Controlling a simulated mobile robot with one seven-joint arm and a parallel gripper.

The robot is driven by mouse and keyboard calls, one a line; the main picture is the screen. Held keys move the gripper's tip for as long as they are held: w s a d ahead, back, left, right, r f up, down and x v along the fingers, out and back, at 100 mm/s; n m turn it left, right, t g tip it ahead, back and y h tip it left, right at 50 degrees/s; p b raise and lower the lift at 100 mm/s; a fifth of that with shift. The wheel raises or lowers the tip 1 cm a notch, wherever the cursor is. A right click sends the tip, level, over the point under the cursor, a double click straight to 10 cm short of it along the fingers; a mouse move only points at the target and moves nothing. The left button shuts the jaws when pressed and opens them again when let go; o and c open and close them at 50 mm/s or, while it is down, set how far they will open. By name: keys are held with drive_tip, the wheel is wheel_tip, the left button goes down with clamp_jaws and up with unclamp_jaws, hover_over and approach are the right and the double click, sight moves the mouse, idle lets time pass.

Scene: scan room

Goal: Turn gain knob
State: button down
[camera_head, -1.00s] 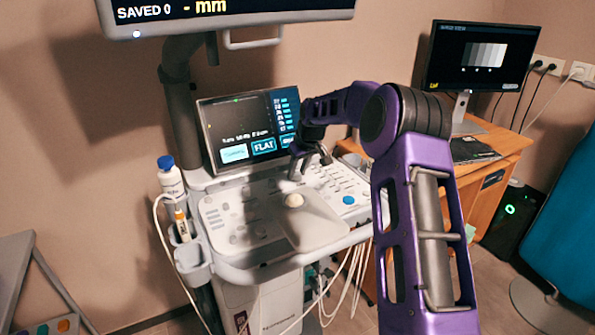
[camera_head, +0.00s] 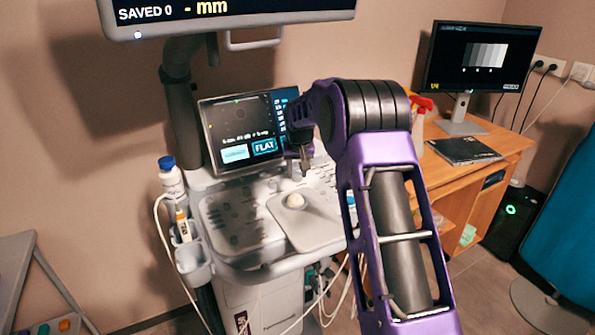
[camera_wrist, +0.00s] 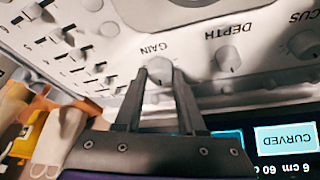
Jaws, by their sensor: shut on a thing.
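The gain knob (camera_wrist: 158,70) is a small round pale knob beside the printed word GAIN on the white control panel, seen upside down in the wrist view. My gripper (camera_wrist: 159,82) has its two dark fingers on either side of this knob and is shut on it. The depth knob (camera_wrist: 228,58) sits to the right of it, apart from the fingers. In the head view my gripper (camera_head: 303,172) points down at the back of the ultrasound console (camera_head: 215,222); the gain knob is too small or hidden there.
The touch screen (camera_head: 230,135) stands just behind the panel. A trackball (camera_head: 295,201) and slider rows (camera_wrist: 70,45) are on the console. A bottle (camera_head: 170,178) stands at its left side. A wooden desk (camera_head: 500,150) with a monitor (camera_head: 480,65) is at the right.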

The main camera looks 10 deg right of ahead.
drive_tip(key=shift+m, duration=0.3)
drive_tip(key=c, duration=0.5)
unclamp_jaws()
drive_tip(key=p+v, duration=0.2)
drive_tip(key=v, duration=1.5)
drive_tip(key=shift+a+r, duration=0.2)
drive_tip(key=shift+r, duration=0.1)
